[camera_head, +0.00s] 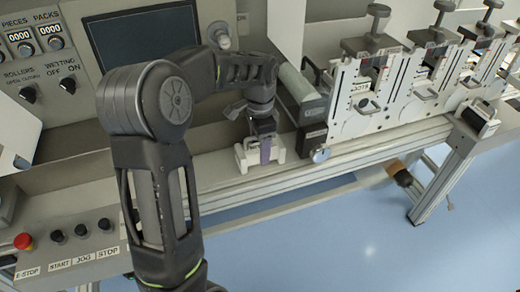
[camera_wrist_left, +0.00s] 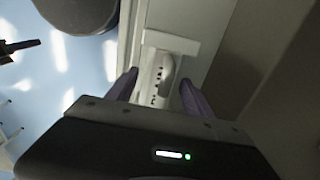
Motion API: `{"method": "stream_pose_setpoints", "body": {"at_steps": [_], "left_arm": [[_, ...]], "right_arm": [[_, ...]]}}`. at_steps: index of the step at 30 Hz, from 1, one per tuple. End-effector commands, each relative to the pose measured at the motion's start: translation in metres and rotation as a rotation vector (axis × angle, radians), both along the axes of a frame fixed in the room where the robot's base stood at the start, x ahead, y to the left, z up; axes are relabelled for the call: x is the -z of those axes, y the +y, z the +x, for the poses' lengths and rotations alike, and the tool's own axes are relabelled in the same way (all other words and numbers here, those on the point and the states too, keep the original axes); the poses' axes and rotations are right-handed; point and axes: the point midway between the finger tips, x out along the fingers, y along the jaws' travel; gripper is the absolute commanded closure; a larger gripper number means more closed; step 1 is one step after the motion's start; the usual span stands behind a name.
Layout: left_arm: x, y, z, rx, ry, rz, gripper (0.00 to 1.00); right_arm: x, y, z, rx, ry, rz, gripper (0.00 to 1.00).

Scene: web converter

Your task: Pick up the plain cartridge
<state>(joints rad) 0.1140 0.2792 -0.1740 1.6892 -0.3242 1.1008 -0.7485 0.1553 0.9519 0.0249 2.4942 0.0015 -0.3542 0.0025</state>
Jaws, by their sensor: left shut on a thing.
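A white cartridge (camera_head: 243,156) is at the front edge of the machine's ledge in the head view, partly hidden by my left gripper (camera_head: 265,147). In the left wrist view the white cartridge (camera_wrist_left: 155,80) lies between the two purple fingers of my left gripper (camera_wrist_left: 158,90). It has a row of small dark holes and a wider white end piece. My left gripper is shut on it from above. I cannot tell whether the cartridge still touches the ledge. My right gripper is not in view.
A grey roller housing (camera_head: 303,95) stands right beside the gripper, with several white cartridge-like stations (camera_head: 365,95) farther right. A control panel with a red stop button (camera_head: 23,241) is at lower left. Blue floor (camera_head: 350,235) lies open in front of the rail (camera_head: 330,165).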

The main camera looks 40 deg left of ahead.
Motion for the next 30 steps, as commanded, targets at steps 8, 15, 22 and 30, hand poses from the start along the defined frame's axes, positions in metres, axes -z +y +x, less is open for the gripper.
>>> {"method": "stream_pose_setpoints", "body": {"at_steps": [8,15,22,30], "left_arm": [[-0.036,0.000,0.002,0.001,-0.008,0.002,1.00],[-0.081,0.000,0.001,0.000,-0.007,0.001,1.00],[-0.099,0.000,0.001,0.001,-0.003,0.001,1.00],[-0.099,0.000,0.001,0.001,-0.003,0.001,1.00]], "right_arm": [[0.004,0.000,0.001,-0.001,-0.001,0.001,1.00],[0.007,0.000,0.001,-0.001,-0.003,0.002,1.00],[0.007,0.000,0.001,-0.001,-0.003,0.003,1.00],[0.007,0.000,0.001,-0.001,-0.003,0.003,1.00]]}}
